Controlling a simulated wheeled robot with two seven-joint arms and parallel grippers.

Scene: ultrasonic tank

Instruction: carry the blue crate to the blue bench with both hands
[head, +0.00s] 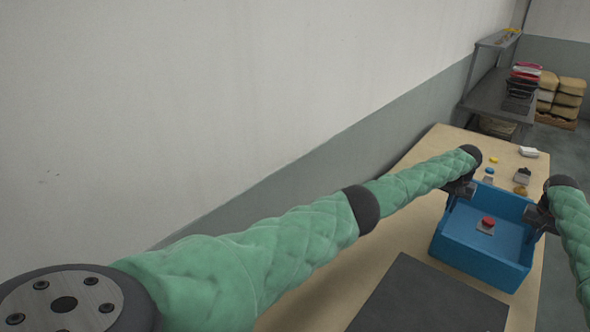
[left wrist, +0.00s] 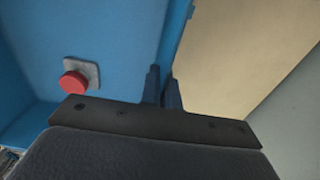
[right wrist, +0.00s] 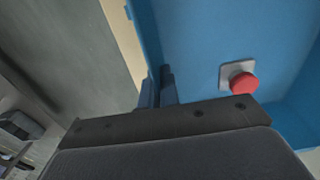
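The blue crate (head: 474,266) is at the right of the head view, over the wooden-topped table; I cannot tell whether it touches the top. Inside it is a grey block with a red button (head: 487,224), seen also in the left wrist view (left wrist: 75,82) and right wrist view (right wrist: 243,84). My left gripper (head: 449,203) is at the crate's left wall, its fingers (left wrist: 163,90) close together on either side of the wall. My right gripper (head: 545,224) is at the right wall, its fingers (right wrist: 157,90) likewise around it. I cannot make out a blue bench.
The wooden tabletop (head: 420,190) carries a dark flat panel (head: 430,300) in front of the crate and several small items behind it, including a white one (head: 528,152). A grey bench (head: 488,95) with stacked trays stands farther back. Brown sacks (head: 568,98) are stacked beside it. A wall runs along the left.

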